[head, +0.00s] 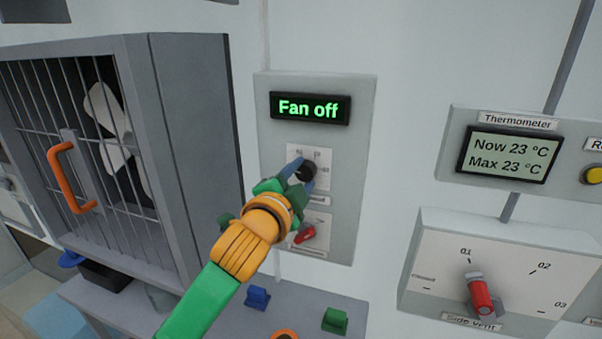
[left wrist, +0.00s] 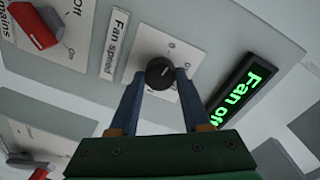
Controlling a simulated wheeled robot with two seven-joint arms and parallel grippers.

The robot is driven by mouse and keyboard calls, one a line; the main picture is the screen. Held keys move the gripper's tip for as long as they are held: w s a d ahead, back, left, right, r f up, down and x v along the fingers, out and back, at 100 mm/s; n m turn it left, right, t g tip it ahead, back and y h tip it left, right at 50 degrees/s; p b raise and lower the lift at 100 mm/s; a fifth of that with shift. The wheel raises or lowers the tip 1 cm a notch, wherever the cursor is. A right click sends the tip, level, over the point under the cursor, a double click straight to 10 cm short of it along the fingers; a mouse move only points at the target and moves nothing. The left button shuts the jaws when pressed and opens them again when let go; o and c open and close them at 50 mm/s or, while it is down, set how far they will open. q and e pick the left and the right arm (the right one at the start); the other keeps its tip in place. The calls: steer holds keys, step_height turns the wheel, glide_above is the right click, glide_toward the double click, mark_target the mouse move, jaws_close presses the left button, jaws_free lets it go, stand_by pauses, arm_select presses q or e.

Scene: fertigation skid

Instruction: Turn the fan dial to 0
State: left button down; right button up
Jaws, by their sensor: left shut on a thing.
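The fan dial is a round black knob (left wrist: 159,72) on a white plate labelled "Fan speed" in the left wrist view. It also shows in the head view (head: 306,172), partly hidden by my gripper. My left gripper (head: 299,172) is shut on the dial, with one blue finger on each side of it in the left wrist view (left wrist: 160,80). The green display (head: 310,108) above the dial reads "Fan off". The dial's scale marks are too small or covered to read for certain. My right gripper is not in view.
A red switch (head: 304,234) sits just below the dial on the same grey panel (head: 350,150). A barred fan housing (head: 185,130) with an orange handle (head: 62,178) stands left. A thermometer (head: 505,154) and a side vent dial (head: 481,295) are at right. A shelf (head: 215,318) is below.

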arm_select(q)
steer(key=shift+r+n, duration=0.1)
steer(key=shift+n, duration=0.7)
steer(key=c, duration=0.7)
jaws_free()
steer(key=o, duration=0.3)
steer(key=shift+w, duration=0.1)
steer(key=shift+o, duration=0.2)
